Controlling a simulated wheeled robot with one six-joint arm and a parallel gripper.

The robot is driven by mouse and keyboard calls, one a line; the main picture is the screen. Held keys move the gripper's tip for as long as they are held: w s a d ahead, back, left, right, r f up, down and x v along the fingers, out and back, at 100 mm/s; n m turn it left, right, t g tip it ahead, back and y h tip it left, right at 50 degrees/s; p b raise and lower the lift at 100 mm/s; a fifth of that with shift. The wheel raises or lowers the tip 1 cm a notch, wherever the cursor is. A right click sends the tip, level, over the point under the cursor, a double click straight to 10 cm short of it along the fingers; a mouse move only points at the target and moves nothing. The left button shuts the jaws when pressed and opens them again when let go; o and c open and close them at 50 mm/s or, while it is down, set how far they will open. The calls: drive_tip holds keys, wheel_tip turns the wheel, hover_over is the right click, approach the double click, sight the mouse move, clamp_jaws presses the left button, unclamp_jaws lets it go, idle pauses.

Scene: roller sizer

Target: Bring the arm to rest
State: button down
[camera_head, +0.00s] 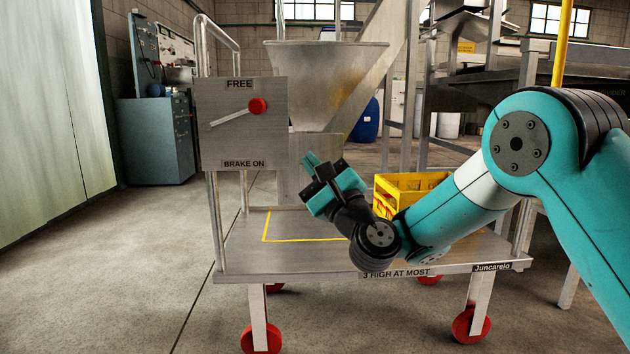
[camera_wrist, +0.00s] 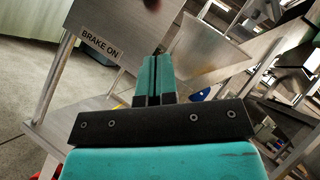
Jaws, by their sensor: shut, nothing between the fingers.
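My teal arm reaches in from the right of the head view. My gripper (camera_head: 314,168) is in front of the cart's metal panel and hopper, above the deck. Its fingers point up and to the left. In the wrist view my gripper (camera_wrist: 153,65) shows its two teal fingers together, with nothing between them. The fingers appear below and right of the brake panel (camera_head: 215,135), and I see no clear contact with it. The panel's lever with a red knob (camera_head: 258,105) slants up to the right, between the FREE and BRAKE ON labels.
The wheeled cart's deck (camera_head: 240,250) has a yellow outlined area and a yellow crate (camera_head: 410,183) behind my forearm. A steel hopper (camera_head: 325,75) stands above it. A grey-blue cabinet (camera_head: 153,140) and a blue barrel (camera_head: 367,120) are farther back. Floor at the left is clear.

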idle(0.3)
drive_tip(key=s+a+r+n+g+y+p, duration=0.1)
drive_tip(key=s+a+r+n+g+p, duration=0.1)
drive_tip(key=s+r+n+g+p, duration=0.55)
drive_tip(key=s+a+r+n+g+y+p, duration=0.15)
drive_tip(key=s+n+g+p, duration=0.4)
drive_tip(key=n, duration=0.55)
drive_tip(key=s+d+n+g+h+p, duration=0.35)
drive_tip(key=s+d+h+p, duration=0.2)
drive_tip(key=s+d, duration=0.4)
drive_tip(key=s+d+n+g+h+p, duration=0.35)
drive_tip(key=s+d+h, duration=0.35)
drive_tip(key=s, duration=0.5)
wheel_tip(320, 180, up, 37)
drive_tip(key=p, duration=3.7)
drive_tip(key=shift+d+p, duration=0.15)
drive_tip(key=shift+p, duration=0.25)
